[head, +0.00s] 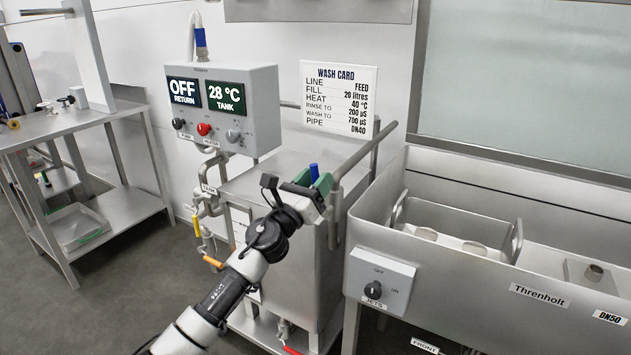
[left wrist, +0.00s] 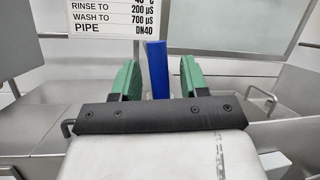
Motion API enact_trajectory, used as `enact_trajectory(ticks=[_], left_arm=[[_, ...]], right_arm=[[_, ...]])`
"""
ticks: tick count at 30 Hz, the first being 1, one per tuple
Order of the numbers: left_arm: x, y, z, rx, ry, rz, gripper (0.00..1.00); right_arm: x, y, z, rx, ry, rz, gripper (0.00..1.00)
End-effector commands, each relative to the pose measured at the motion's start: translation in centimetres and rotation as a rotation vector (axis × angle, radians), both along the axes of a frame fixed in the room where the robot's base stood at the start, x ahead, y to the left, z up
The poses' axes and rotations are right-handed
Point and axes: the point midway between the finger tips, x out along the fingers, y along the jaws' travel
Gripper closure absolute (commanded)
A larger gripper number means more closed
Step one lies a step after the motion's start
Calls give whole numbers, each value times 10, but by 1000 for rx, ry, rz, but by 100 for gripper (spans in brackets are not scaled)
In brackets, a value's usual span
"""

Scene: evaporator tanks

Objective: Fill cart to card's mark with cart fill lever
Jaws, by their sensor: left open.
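My left gripper (head: 311,183) is over the steel cart tank (head: 285,240), with its green jaws apart. A blue upright handle (head: 314,171), which may be the cart fill lever, shows at the jaws. The wash card (head: 339,98) on the wall reads fill 20 litres, heat 40 °C, pipe DN40. I see no fill level. My right gripper is not in view.
A grey control box (head: 222,110) shows OFF for return and 28 °C for tank, with knobs below. Pipes with yellow and orange handles hang at the cart's left. A steel sink (head: 440,262) with a jets switch (head: 373,290) stands at right. A steel table (head: 75,125) is at left.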

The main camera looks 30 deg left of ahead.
Motion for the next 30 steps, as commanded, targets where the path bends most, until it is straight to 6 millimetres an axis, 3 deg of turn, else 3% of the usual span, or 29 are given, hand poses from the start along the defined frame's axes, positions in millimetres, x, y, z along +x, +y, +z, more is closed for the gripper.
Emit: enact_trajectory(ticks=[5, 10, 21, 30], left_arm=[[-6, 2, -4, 0, 0, 0, 56], [-30, 6, -16, 2, 3, 0, 56], [-86, 18, -41, 1, 2, 0, 56], [-97, 21, -44, 1, 0, 0, 56]], right_arm=[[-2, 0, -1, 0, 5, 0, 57], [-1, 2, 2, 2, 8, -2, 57], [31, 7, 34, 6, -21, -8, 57], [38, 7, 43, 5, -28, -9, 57]])
